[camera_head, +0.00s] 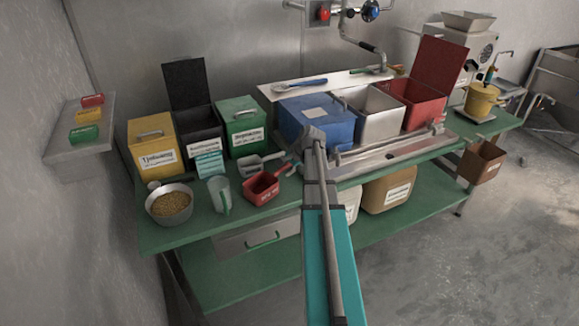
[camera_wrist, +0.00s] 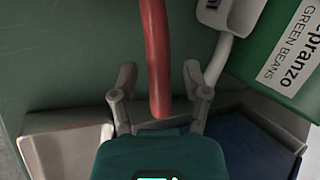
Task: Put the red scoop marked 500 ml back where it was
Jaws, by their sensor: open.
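The red scoop (camera_head: 262,187) sits on the green bench top in the head view, with a white marking on its front too small to read surely. Its handle points right and back, towards my arm. In the wrist view its red handle (camera_wrist: 157,50) runs down from the top edge; the bowl is out of that view. My gripper (camera_wrist: 158,88) is open, one finger on each side of the handle's end, with visible gaps. The head view does not show the fingers clearly. A white scoop (camera_head: 255,163) lies just behind the red one.
A clear jug (camera_head: 219,195) and a bowl of beans (camera_head: 171,204) stand left of the scoop. Green (camera_head: 241,126), black (camera_head: 199,127) and yellow (camera_head: 153,146) bins stand behind. The blue bin (camera_head: 312,119) is right of them. Bare green bench (camera_head: 240,222) lies in front.

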